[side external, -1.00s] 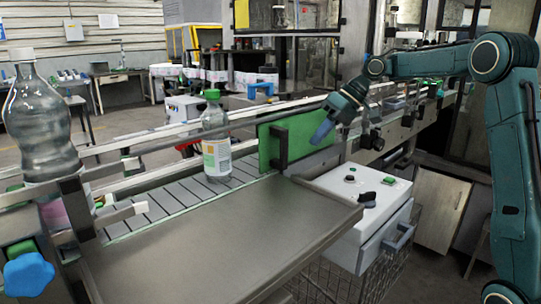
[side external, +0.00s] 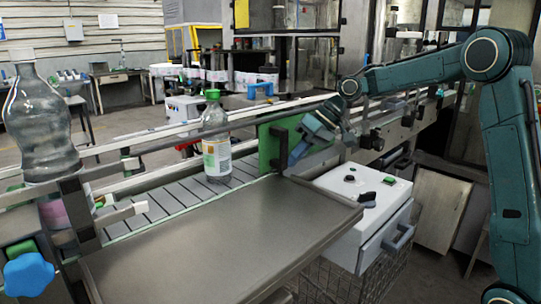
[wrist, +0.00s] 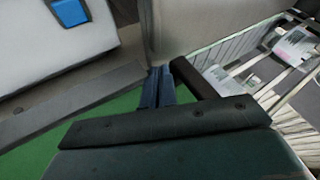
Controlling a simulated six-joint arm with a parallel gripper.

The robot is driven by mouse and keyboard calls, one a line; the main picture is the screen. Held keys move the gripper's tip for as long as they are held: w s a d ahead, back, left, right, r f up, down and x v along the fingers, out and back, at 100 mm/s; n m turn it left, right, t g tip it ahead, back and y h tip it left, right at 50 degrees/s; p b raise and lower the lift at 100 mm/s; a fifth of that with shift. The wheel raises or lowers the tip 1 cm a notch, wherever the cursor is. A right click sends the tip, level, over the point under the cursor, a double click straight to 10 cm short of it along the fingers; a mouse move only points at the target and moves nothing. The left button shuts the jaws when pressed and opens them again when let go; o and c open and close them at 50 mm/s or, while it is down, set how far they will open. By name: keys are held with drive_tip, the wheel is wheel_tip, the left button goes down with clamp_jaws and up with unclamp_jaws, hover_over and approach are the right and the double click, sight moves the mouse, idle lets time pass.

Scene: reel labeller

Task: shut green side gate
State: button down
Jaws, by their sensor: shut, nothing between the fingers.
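The green side gate (side external: 267,148) stands upright at the side of the conveyor, behind the steel table. A black upright handle (side external: 281,146) is on its face. My gripper (side external: 297,157) is just right of the handle, in front of the gate, and hides the gate's right part. In the wrist view, my gripper's blue fingers (wrist: 160,86) are shut together and empty, close beside the dark handle (wrist: 197,80); whether they touch it I cannot tell. The green gate (wrist: 30,153) also shows at lower left there.
A bottle with a green cap (side external: 215,140) stands on the slatted conveyor (side external: 150,203), left of the gate. A bare steel table (side external: 215,232) lies in front. A white control box (side external: 362,190) with knobs stands at right, below my gripper. A large clear bottle (side external: 40,125) is at far left.

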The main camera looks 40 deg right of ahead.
drive_tip(key=a, duration=2.7)
drive_tip(key=shift+a, duration=0.1)
drive_tip(key=shift+a, duration=0.1)
drive_tip(key=shift+d, duration=0.45)
drive_tip(key=d, duration=0.4)
drive_tip(key=shift+s+r, duration=0.1)
drive_tip(key=shift+r, duration=0.2)
drive_tip(key=v, duration=0.9)
drive_tip(key=shift+r, duration=0.15)
drive_tip(key=shift+s+d, duration=0.2)
